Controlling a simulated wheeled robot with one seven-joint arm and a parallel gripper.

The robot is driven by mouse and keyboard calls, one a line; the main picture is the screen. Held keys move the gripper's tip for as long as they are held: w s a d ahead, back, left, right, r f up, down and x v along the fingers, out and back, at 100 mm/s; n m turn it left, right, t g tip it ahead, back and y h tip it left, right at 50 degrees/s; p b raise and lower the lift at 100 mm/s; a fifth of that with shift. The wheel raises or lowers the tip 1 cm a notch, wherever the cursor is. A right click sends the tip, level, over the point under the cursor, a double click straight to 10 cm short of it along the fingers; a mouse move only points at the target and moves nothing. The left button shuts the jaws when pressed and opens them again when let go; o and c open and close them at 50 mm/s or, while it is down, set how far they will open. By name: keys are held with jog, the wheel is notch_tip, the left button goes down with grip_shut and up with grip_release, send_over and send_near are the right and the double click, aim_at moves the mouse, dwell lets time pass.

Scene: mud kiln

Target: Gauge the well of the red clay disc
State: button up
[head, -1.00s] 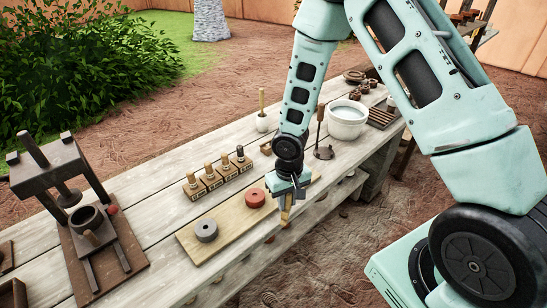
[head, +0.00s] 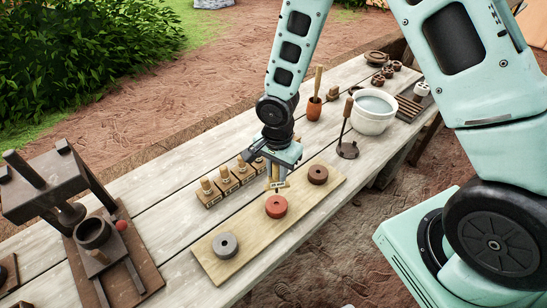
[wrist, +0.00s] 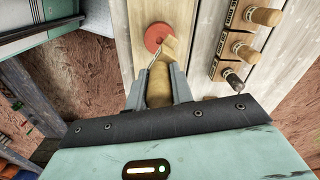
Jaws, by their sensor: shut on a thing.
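The red clay disc (head: 276,208) lies on a pale wooden board between a grey disc (head: 225,246) and a brown disc (head: 318,173). It also shows in the wrist view (wrist: 155,32), with its well partly visible. My gripper (head: 274,176) is shut on a wooden-handled gauge (wrist: 160,92), just above and behind the red disc in the head view. The gauge's flat wooden end (wrist: 173,48) overlaps the disc's edge in the wrist view. I cannot tell whether the gauge touches the disc or enters its well.
A row of labelled blocks with wooden handles (head: 228,181) stands behind the board, partly hidden by my gripper. A dark press (head: 85,230) stands at the left.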

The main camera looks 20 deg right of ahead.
aim_at(277, 189)
jog(key=shift+f+b, duration=1.45)
jog(key=shift+f, duration=0.65)
jog(key=shift+f+b, duration=0.7)
jog(key=shift+b, duration=0.05)
jog(key=shift+f+b, duration=1.4)
jog(key=shift+b, duration=0.15)
dwell(0.8)
jog(key=o, duration=1)
jog(key=shift+r, duration=0.1)
notch_tip(277, 189, up, 17)
jog(key=shift+r+b, duration=0.15)
jog(key=shift+b, duration=0.6)
